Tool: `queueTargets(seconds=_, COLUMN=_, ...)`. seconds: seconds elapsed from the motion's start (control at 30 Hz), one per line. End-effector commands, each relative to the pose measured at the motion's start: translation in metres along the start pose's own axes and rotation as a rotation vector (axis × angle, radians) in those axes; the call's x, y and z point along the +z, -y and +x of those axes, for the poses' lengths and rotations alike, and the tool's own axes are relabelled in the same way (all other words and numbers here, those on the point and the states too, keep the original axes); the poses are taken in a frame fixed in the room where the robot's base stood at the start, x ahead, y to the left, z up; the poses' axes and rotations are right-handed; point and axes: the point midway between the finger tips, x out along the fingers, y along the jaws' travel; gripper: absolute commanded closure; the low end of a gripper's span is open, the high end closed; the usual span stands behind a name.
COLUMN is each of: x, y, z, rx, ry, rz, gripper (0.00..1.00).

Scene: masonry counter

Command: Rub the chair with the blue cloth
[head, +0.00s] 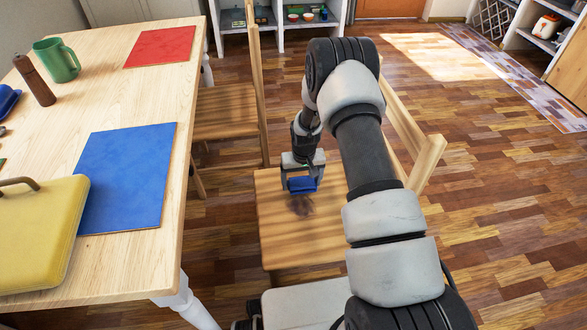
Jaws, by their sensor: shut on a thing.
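The wooden chair (285,243) stands in the middle of the head view, right of the table, with its seat facing up and its backrest (428,163) to the right, partly hidden by my arm. A dark smudge (302,207) shows on the seat. My gripper (302,182) is shut on the blue cloth (303,186) and points down over the seat, just behind the smudge. I cannot tell whether the cloth touches the seat.
A second chair (225,112) stands behind. Open floor (500,200) lies right.

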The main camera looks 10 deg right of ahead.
Motion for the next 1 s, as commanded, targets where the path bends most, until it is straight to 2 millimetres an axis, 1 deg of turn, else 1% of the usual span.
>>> queueTargets(seconds=0.1, x=-0.001, y=0.000, z=-0.012, rx=0.000, ry=0.003, rz=0.000, gripper=0.36)
queueTargets(seconds=0.53, x=-0.008, y=0.001, z=-0.048, rx=0.000, ry=0.004, rz=0.000, gripper=0.36)
queueTargets(seconds=0.67, x=-0.009, y=0.001, z=-0.053, rx=0.000, ry=0.004, rz=0.000, gripper=0.36)
queueTargets(seconds=1.0, x=-0.009, y=0.001, z=-0.053, rx=0.000, ry=0.004, rz=0.000, gripper=0.36)
